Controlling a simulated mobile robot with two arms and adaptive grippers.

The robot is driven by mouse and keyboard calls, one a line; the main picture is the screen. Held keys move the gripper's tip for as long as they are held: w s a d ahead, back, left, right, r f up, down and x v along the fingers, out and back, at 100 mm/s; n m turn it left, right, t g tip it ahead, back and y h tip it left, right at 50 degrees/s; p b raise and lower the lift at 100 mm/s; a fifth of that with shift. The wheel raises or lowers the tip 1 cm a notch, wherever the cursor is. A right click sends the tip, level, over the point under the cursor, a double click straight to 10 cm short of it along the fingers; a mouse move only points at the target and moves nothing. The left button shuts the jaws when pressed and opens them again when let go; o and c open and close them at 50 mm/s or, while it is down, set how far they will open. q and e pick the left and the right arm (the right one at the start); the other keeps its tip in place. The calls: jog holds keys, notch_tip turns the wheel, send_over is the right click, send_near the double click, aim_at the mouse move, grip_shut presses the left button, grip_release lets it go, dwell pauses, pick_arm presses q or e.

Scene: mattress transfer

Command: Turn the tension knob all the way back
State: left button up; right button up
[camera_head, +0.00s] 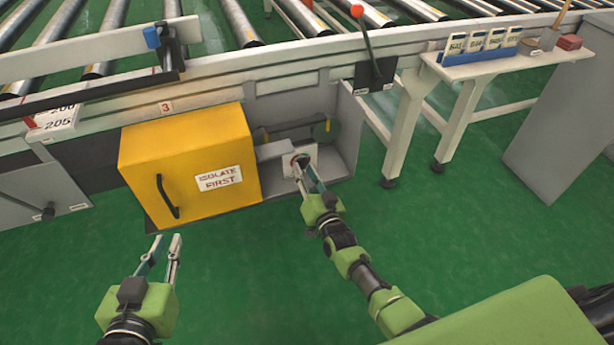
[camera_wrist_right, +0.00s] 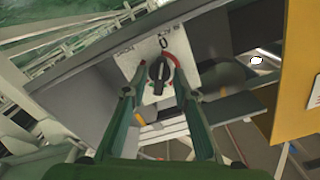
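A black knob (camera_wrist_right: 158,74) sits on a white plate (camera_wrist_right: 127,62) with a "0" mark and a red arc. Its pointer end lies close to the "0" in the right wrist view. The plate (camera_head: 312,155) also shows in the head view, inside the grey recess right of the yellow cover. My right gripper (camera_head: 305,172) reaches to this plate, its fingers apart. In the right wrist view the fingertips (camera_wrist_right: 156,88) stand on either side of the knob; contact cannot be told. My left gripper (camera_head: 163,240) is open and empty in front of the yellow cover.
The yellow cover (camera_head: 185,150) reads "ISOLATE FIRST" and has a black handle. A white side table (camera_head: 500,65) with cards is at the right. A grey cabinet (camera_head: 560,130) stands beyond it. Green floor lies open in front.

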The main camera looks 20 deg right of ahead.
jog(key=s, duration=1.2)
jog(key=shift+d, duration=0.25)
